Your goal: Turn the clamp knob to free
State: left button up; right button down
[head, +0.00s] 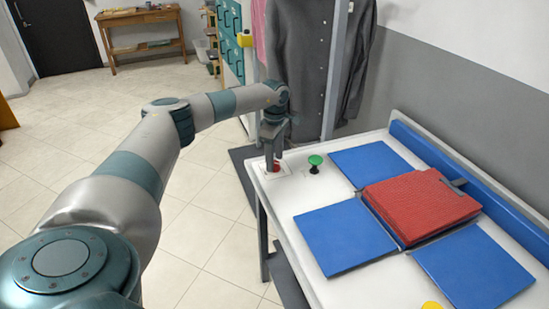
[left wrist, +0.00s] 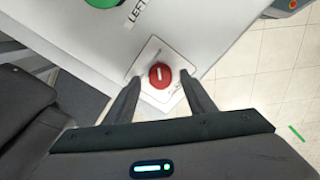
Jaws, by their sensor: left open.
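The clamp knob (head: 276,168) is a red round knob on a square white plate at the table's far left corner. In the left wrist view the knob (left wrist: 160,75) shows a white pointer line, roughly upright in the picture. My left gripper (head: 272,158) points down over the knob. In the left wrist view the open fingers of my left gripper (left wrist: 161,77) stand one on each side of the knob, with gaps visible. Small marks on the plate are too small to read. My right gripper is not in view.
A green button (head: 315,160) on a black stem stands right of the knob. The white table (head: 310,191) carries blue panels (head: 345,237) and a folded red cloth (head: 422,204). A yellow knob (head: 432,305) is at the near edge. A dark shirt (head: 304,55) hangs behind.

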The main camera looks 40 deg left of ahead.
pick_arm(q)
jog(key=shift+f, duration=0.55)
jog(key=shift+c, duration=0.6)
jog(key=c, duration=0.9)
